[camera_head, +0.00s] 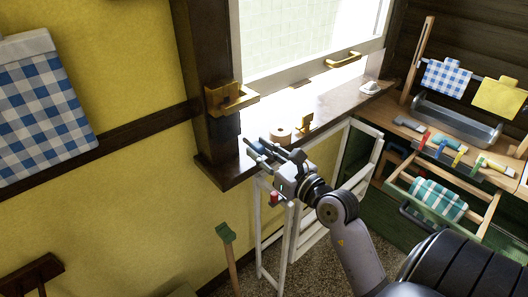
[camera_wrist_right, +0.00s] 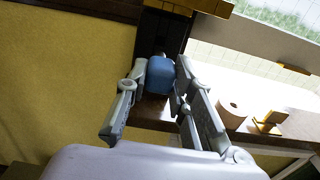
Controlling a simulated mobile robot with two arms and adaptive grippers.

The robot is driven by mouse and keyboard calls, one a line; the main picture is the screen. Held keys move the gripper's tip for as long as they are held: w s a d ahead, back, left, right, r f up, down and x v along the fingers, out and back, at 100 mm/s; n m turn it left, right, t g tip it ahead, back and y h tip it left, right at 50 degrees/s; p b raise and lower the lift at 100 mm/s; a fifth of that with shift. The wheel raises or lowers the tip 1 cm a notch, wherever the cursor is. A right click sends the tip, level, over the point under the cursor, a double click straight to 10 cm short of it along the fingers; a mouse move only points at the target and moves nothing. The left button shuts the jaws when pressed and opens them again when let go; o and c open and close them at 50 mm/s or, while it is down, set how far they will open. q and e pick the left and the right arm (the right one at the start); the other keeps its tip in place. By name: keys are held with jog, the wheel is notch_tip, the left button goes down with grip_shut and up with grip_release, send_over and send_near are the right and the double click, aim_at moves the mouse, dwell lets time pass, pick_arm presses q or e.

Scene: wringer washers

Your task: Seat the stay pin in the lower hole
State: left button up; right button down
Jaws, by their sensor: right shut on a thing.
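My right gripper (camera_head: 261,147) reaches up to the window sill beside the dark post. In the right wrist view its fingers (camera_wrist_right: 161,77) are shut on a rounded blue piece (camera_wrist_right: 159,74), which I take for the stay pin's grip. Its shank does not show, and the piece is hard to make out in the head view. The bracket's edge also shows in the wrist view (camera_wrist_right: 205,6). I cannot make out the lower hole. My left gripper is out of view.
A tan roll (camera_head: 280,136) and a brass fitting (camera_head: 304,124) stand on the sill, close to the gripper. A white folding rack (camera_head: 292,232) stands beneath. A bench with a grey tub (camera_head: 456,120) is on the right.

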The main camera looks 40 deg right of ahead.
aim_at(247, 139)
jog(key=shift+w+a+p, duration=0.2)
jog(key=shift+w+p, duration=0.55)
jog(key=shift+w, duration=1.85)
jog(key=shift+w+p, duration=0.1)
jog(key=shift+p, duration=0.35)
jog(key=shift+w+a+p, duration=0.15)
jog(key=shift+w+p, duration=0.55)
jog(key=shift+w, duration=0.85)
dwell(0.8)
jog(key=shift+w+p, duration=0.45)
jog(key=shift+w, duration=0.1)
dwell(0.9)
dwell(1.1)
